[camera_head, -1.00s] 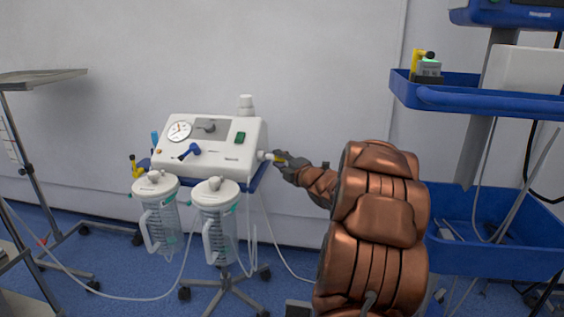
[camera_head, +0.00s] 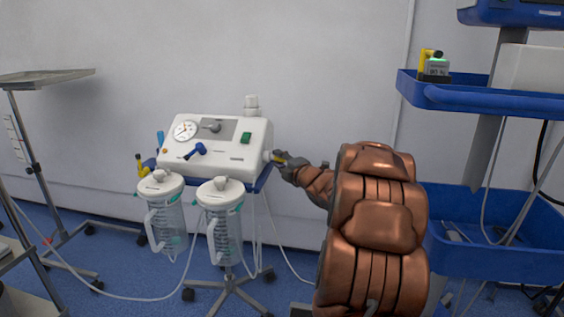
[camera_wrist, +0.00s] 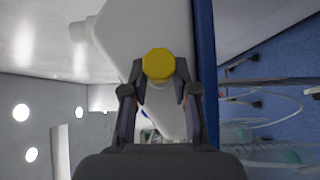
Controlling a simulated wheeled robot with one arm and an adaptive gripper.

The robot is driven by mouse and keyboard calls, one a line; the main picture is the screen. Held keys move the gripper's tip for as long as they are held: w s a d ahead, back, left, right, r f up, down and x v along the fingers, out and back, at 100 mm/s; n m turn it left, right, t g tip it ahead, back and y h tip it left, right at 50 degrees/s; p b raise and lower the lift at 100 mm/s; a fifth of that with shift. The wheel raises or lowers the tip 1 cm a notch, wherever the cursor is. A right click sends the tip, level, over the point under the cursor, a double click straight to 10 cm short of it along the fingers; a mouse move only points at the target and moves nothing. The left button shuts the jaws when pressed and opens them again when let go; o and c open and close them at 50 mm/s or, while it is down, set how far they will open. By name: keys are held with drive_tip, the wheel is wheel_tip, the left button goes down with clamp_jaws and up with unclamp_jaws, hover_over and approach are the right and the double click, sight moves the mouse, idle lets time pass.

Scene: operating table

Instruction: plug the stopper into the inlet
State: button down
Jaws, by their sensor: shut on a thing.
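The suction machine (camera_head: 218,146) is a white box with a gauge, a green switch and a blue knob. My gripper (camera_head: 282,158) is at the right side of the machine, close to the inlet (camera_head: 267,156) there. In the wrist view my gripper (camera_wrist: 160,88) is shut on the yellow stopper (camera_wrist: 158,64), whose round end faces the camera. The white machine body (camera_wrist: 158,30) lies just beyond the stopper. The fingers and stopper hide the inlet in the wrist view, so I cannot tell whether the stopper is in it or only in front of it.
Two clear jars (camera_head: 225,222) hang at the front of the machine's wheeled stand (camera_head: 231,285). A blue-shelved cart (camera_head: 480,98) stands at the right. A metal tray stand (camera_head: 45,76) is at the left. Thin tubes hang down to the blue floor.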

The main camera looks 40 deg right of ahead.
drive_tip(key=c, duration=0.8)
unclamp_jaws()
drive_tip(key=shift+w, duration=0.1)
drive_tip(key=shift+s+a, duration=0.35)
drive_tip(key=shift+s, duration=1.65)
drive_tip(key=shift+s+a, duration=0.4)
drive_tip(key=shift+s, duration=1.55)
drive_tip(key=shift+s+a, duration=0.35)
drive_tip(key=shift+s, duration=1.65)
